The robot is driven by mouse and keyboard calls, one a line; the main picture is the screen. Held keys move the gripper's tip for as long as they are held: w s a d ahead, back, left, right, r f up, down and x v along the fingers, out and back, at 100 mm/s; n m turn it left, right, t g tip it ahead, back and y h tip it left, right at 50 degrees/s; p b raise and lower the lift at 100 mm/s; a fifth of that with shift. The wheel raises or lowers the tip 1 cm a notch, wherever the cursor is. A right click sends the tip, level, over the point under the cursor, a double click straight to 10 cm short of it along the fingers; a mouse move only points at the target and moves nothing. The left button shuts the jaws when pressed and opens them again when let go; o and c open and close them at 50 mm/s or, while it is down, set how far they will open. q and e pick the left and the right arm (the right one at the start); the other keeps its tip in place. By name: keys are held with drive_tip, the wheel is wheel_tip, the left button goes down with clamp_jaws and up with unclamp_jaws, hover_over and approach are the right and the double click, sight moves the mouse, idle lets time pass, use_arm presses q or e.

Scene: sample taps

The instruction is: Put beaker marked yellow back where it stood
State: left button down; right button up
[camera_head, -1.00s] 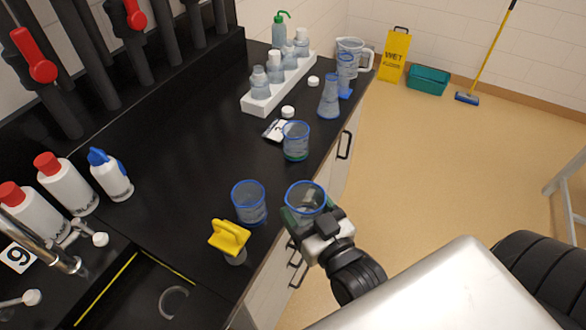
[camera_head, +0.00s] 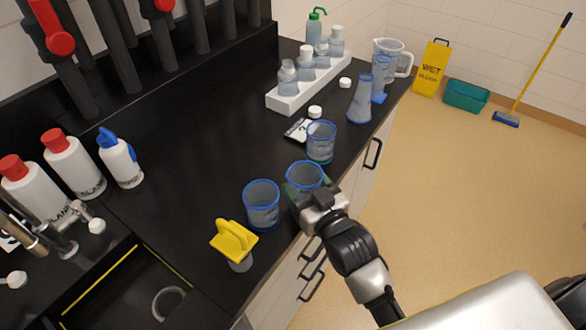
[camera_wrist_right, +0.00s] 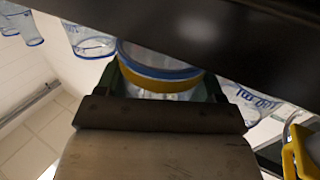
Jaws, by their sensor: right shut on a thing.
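My right gripper (camera_head: 306,190) is shut on a clear, blue-rimmed beaker (camera_head: 304,172). In the right wrist view this beaker (camera_wrist_right: 160,72) shows a yellow band, between the green-sided fingers. It is at the bench's front edge, between two similar beakers. The fingers and hand hide its lower part, and I cannot tell whether its base touches the bench. A beaker with a blue base (camera_head: 262,207) stands at its left. A beaker with a green band (camera_head: 320,144) stands behind it. My left gripper is not in view.
A yellow-handled tool (camera_head: 234,240) stands near the sink at front left. A white rack (camera_head: 297,95) of bottles, a flask (camera_head: 360,103) and a jug (camera_head: 388,58) stand farther back. The black bench (camera_head: 180,170) left of the beakers is clear.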

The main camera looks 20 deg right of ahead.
sight(297, 179)
drive_tip(key=w, duration=0.2)
drive_tip(key=w+a, duration=0.1)
drive_tip(key=w, duration=0.2)
drive_tip(key=shift+w+p, duration=0.1)
drive_tip(key=shift+p, duration=0.25)
drive_tip(key=shift+f, duration=0.3)
drive_tip(key=shift+f, duration=0.15)
drive_tip(key=o, duration=0.9)
